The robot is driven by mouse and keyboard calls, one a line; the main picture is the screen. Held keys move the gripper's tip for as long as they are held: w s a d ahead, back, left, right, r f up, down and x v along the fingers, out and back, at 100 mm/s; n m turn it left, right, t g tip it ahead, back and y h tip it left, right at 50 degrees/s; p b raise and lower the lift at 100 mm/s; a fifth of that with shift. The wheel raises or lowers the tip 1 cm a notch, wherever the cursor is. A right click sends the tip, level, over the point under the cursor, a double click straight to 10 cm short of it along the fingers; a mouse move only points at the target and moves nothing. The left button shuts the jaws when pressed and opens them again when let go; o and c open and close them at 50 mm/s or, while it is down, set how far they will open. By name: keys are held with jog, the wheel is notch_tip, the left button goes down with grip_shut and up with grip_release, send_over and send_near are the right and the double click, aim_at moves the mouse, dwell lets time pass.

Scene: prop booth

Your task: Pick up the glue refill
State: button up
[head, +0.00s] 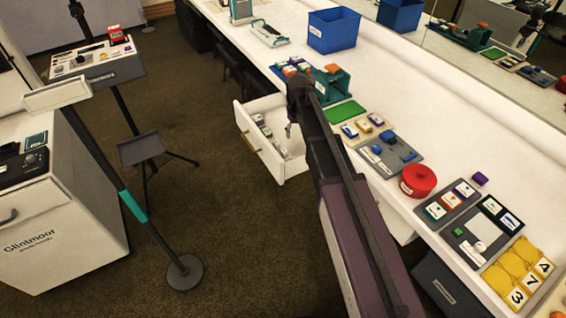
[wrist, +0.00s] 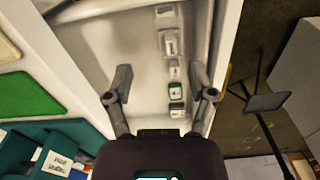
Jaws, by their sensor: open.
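Several small packets lie in a row inside an open white drawer (head: 244,124). In the head view they show as pale and dark items (head: 264,129). Paler items (wrist: 168,43) continue up the row. I cannot read their labels or tell which is the glue refill. My gripper (wrist: 161,72) is open and empty above the drawer, its fingers on either side of the row. In the head view its tip (head: 289,130) is over the drawer's right part.
The white counter (head: 385,90) holds a green mat (head: 345,111), a teal holder (head: 332,86), a red round tin (head: 418,180), grey trays and a blue bin (head: 333,31). A stand with a small tray (head: 141,149) is left of the drawer, with bare carpet between.

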jog(key=n+b, duration=0.1)
send_over(284, 152)
notch_tip(284, 152, down, 2)
jog(key=shift+s+a, duration=0.15)
jog(key=shift+s, duration=0.15)
jog(key=shift+f, duration=0.1)
notch_tip(284, 152, down, 8)
jog(key=b, duration=0.8)
jog(key=shift+f+b, duration=0.15)
jog(key=shift+b, duration=0.2)
jog(key=shift+f, duration=0.1)
jog(key=f+b, duration=0.3)
jog(key=shift+w+d+f, duration=0.15)
jog(key=shift+w+d, duration=0.1)
jog(key=shift+w, duration=0.1)
jog(key=shift+f+b, duration=0.9)
jog(key=shift+b, duration=0.2)
jog(key=shift+c, duration=0.2)
grip_shut()
